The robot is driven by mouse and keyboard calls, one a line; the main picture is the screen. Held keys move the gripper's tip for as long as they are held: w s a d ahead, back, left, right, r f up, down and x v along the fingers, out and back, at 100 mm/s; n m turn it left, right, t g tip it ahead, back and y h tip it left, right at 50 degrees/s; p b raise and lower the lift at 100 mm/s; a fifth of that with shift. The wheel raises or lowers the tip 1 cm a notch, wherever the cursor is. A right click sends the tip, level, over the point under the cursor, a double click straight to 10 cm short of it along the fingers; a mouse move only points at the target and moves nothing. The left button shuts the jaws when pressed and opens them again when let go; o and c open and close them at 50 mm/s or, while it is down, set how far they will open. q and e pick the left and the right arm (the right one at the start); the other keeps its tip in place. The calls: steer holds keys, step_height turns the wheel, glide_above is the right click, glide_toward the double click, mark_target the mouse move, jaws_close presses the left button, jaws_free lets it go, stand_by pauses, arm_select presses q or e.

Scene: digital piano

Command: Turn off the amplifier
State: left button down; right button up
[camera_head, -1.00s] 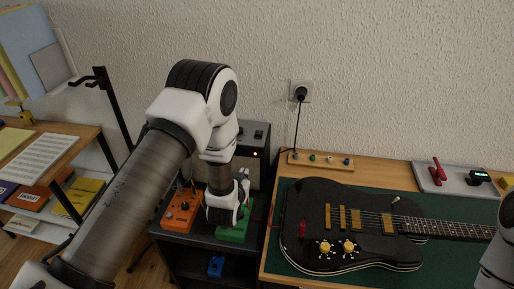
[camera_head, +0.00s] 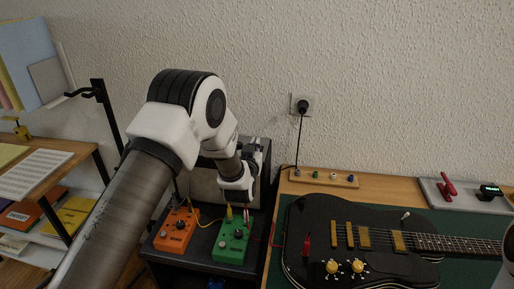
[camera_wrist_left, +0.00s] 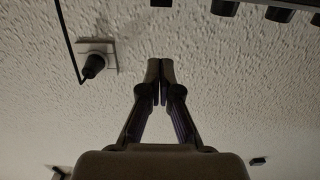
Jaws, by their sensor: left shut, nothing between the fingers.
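The amplifier (camera_head: 203,186) is a dark box with a greyish front, standing against the wall behind the pedals. My left arm hides much of it in the head view. My left gripper (camera_head: 257,150) is at the amplifier's upper right, in front of its top panel. In the left wrist view its fingers (camera_wrist_left: 160,75) are shut with nothing between them. Dark knobs (camera_wrist_left: 280,13) on a panel edge show at the top of that view, apart from the fingertips. The amplifier's switch cannot be made out. My right gripper is out of view.
An orange pedal (camera_head: 175,232) and a green pedal (camera_head: 232,240) sit in front of the amplifier. A black guitar (camera_head: 315,225) lies on a green mat to the right. A wall socket (camera_head: 303,104) holds a plug and cable; it also shows in the wrist view (camera_wrist_left: 95,60).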

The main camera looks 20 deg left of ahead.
arm_select(q)
steer(key=x, duration=0.5)
steer(key=shift+w+f+p, duration=0.2)
steer(key=shift+w+p, duration=0.05)
steer(key=shift+p, duration=0.05)
steer(key=shift+s+d+f, duration=0.1)
steer(key=shift+s+f, duration=0.2)
steer(key=shift+f, duration=0.3)
steer(key=shift+s+f, duration=0.25)
steer(key=shift+f, duration=0.4)
steer(key=shift+s+f, duration=0.2)
steer(key=shift+f, duration=0.25)
